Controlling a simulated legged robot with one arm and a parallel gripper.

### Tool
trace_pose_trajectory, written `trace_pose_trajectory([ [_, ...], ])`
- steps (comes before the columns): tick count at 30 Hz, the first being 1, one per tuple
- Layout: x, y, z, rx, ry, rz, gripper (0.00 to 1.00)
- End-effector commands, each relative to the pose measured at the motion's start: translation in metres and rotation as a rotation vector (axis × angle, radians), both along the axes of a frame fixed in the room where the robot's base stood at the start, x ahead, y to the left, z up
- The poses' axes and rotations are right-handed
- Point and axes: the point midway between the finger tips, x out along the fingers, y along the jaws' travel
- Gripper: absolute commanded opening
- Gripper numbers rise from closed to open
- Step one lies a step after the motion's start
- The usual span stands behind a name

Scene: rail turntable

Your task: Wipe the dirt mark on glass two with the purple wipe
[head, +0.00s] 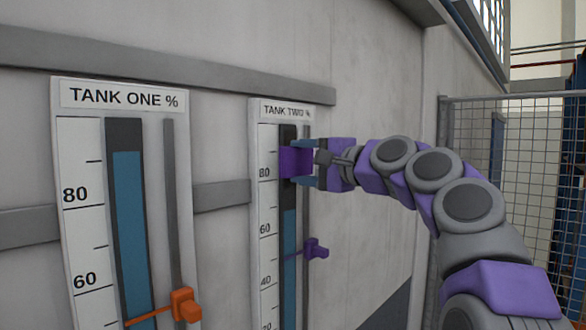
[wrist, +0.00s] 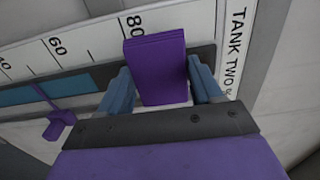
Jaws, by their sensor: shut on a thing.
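My gripper (head: 304,164) is shut on the purple wipe (head: 293,162) in front of the tank two gauge. The wipe also shows between the blue fingers in the wrist view (wrist: 155,68). It is at the glass of gauge two (head: 289,235), near the 80 mark and above the blue liquid level. I cannot tell whether it touches the glass. No dirt mark is visible; the wipe and fingers hide part of the glass. A purple pointer (head: 316,249) sits lower on the gauge's side rail, and also shows in the wrist view (wrist: 60,125).
The tank one gauge (head: 84,150) is on the wall at left, with an orange pointer (head: 185,305) on its rail. A grey horizontal rail (head: 220,82) runs above both gauges. A wire mesh fence (head: 510,150) stands at right.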

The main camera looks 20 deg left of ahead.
Motion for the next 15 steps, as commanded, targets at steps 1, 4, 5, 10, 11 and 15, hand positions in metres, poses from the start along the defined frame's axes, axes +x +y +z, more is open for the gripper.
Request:
trace_pose_trajectory([
  [1,-0.002,-0.005,0.0,0.001,-0.002,-0.001,0.4],
  [4,-0.005,-0.013,0.0,0.001,-0.002,-0.001,0.4],
  [5,-0.006,-0.015,0.0,0.001,-0.002,-0.001,0.4],
  [10,-0.008,-0.019,-0.001,0.0,-0.001,-0.002,0.4],
  [11,-0.008,-0.018,-0.001,0.0,-0.001,-0.001,0.4],
  [15,-0.008,-0.017,-0.001,-0.001,-0.001,-0.001,0.4],
])
